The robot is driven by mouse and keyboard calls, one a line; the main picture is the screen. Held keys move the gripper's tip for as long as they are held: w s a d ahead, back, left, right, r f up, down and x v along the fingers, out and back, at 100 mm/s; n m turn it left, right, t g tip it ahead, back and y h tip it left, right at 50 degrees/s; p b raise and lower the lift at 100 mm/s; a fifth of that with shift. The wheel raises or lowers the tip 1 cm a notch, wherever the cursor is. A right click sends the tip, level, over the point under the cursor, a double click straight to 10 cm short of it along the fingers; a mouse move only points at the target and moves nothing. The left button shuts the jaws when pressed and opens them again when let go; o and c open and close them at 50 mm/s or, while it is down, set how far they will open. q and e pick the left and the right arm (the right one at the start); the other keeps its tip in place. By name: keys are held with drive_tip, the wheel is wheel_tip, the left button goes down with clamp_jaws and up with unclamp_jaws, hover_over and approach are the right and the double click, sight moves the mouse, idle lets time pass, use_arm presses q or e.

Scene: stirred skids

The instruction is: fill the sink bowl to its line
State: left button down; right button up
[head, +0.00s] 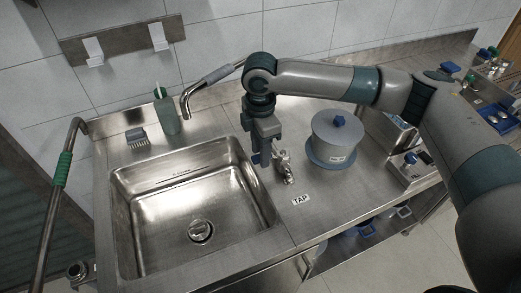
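The steel sink bowl (150,235) is at the left of the counter, with a round drain fitting (200,231) in its floor. A small dark marking (181,173) shows on its back wall. I see no clear water surface in it. The spout (187,103) curves down behind the bowl, and no stream shows from it. The metal tap (286,169) stands right of the bowl, behind a "TAP" label (301,199). My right gripper (268,158) points down beside the tap, at its left; whether it touches the tap or is open is unclear. My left gripper is out of view.
A green bottle (166,115) and a brush (137,138) stand behind the bowl. A grey lidded pot (337,138) with a blue knob is right of the tap. A pipe with a green sleeve (63,170) rises at the left. Blue-knobbed equipment (411,160) is farther right.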

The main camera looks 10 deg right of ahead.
clamp_jaws()
drive_tip(key=shift+s+d+n+p, duration=0.2)
drive_tip(key=shift+s+n+p, duration=0.45)
drive_tip(key=shift+n, duration=0.25)
drive_tip(key=shift+s+d+n+p, duration=0.2)
drive_tip(key=shift+s+n+p, duration=0.2)
drive_tip(key=shift+n+p, duration=0.45)
